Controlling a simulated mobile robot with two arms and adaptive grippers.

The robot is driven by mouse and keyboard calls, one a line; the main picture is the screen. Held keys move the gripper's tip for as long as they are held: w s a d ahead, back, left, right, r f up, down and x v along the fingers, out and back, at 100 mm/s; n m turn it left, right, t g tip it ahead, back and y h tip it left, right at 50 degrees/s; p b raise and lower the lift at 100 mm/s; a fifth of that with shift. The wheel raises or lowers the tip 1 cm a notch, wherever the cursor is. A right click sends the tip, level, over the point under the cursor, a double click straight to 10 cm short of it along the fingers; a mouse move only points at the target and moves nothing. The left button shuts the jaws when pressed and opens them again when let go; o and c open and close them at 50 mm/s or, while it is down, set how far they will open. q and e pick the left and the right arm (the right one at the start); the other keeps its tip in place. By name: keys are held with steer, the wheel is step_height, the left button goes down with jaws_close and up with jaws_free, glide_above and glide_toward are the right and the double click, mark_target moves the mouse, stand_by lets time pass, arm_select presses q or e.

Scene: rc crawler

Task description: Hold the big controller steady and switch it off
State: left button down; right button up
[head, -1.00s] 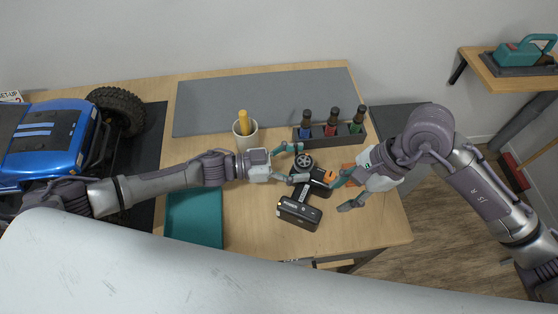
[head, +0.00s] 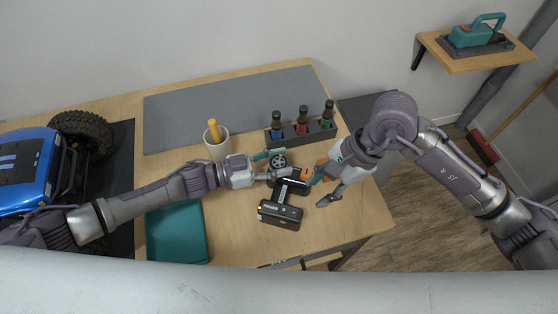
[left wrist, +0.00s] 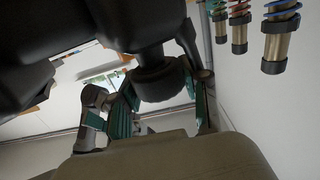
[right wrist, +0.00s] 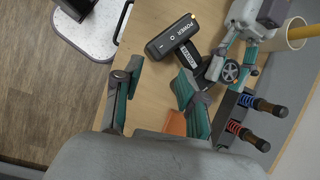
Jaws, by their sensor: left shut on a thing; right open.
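The big controller is black, with a thick base (head: 280,214), a grip and a round wheel (head: 278,160). It lies on the table. In the right wrist view its base (right wrist: 172,37) shows the word POWER, a small round mark and a yellow spot at one corner. My left gripper (head: 271,166) is shut on the controller near the wheel. In the left wrist view the dark controller (left wrist: 135,25) fills the top, with its neck between my fingers. My right gripper (head: 319,191) is open and empty, right of the controller; its fingers (right wrist: 157,90) also show apart in the right wrist view.
A dark rack (head: 315,131) of spring shocks stands behind the controller. A cup (head: 216,143) with a yellow-handled tool and a teal tray (head: 177,235) are left. An orange item (head: 321,163) is by my right gripper. The table's front right is clear. The blue crawler (head: 30,175) stands far left.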

steer(key=shift+s, duration=0.1)
steer(key=shift+c, duration=1.4)
steer(key=shift+s+a+f+m, duration=0.1)
steer(key=shift+s+f+m, duration=0.2)
steer(key=shift+m, duration=0.2)
steer(key=shift+c, duration=1.2)
steer(key=s+m, duration=0.1)
steer(key=s+m+g+y, duration=0.1)
steer(key=s+m+y, duration=0.1)
steer(key=m, duration=0.1)
steer(key=shift+a+f+g, duration=0.3)
steer(key=shift+f+g, duration=0.05)
steer(key=shift+g, duration=0.05)
jaws_close()
steer(key=d+f+n+t+y, duration=0.1)
steer(key=d+n+t+y, duration=0.2)
steer(key=n, duration=1.3)
steer(key=d+f+n+t+y, duration=0.1)
steer(key=d+n+t+y, duration=0.2)
steer(key=n, duration=1.4)
steer(key=shift+t+y, duration=0.6)
steer(key=shift+y, duration=1)
